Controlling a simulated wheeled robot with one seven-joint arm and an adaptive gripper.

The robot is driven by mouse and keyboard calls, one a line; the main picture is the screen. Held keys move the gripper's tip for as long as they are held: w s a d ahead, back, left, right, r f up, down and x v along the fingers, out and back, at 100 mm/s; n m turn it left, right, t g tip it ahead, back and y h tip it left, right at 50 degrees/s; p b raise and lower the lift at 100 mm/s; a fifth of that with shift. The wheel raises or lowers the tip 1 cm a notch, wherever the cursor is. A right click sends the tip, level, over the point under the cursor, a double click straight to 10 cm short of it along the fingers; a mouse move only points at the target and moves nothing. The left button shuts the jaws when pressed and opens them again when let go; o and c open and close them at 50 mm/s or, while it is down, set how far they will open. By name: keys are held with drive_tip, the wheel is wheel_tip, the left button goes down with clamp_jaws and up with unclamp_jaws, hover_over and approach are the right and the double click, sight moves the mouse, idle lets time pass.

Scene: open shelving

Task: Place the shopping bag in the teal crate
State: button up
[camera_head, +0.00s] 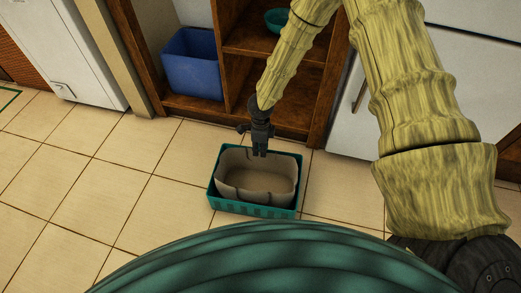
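The teal crate (253,211) stands on the tiled floor in front of the open shelving. The shopping bag (231,177), greyish beige and open at the top, sits inside the crate with its rim roughly level with or a little above the crate's rim. My gripper (260,154) points down at the bag's far rim, near its middle. The dark fingers look close together and overlap the rim in this view. Whether they grip it, touch it or hang just over it cannot be told. The underside of the bag is hidden by the crate.
A blue bin (192,70) sits in the lower left compartment of the brown wooden shelving (222,113). A teal bowl (276,20) is on a higher shelf. White appliances (67,50) flank the shelving. The tiled floor (100,170) left of the crate is clear.

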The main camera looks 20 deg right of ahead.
wheel_tip(320, 180, up, 9)
drive_tip(key=p, duration=0.3)
drive_tip(key=shift+f+p, duration=0.2)
drive_tip(key=shift+p, duration=0.1)
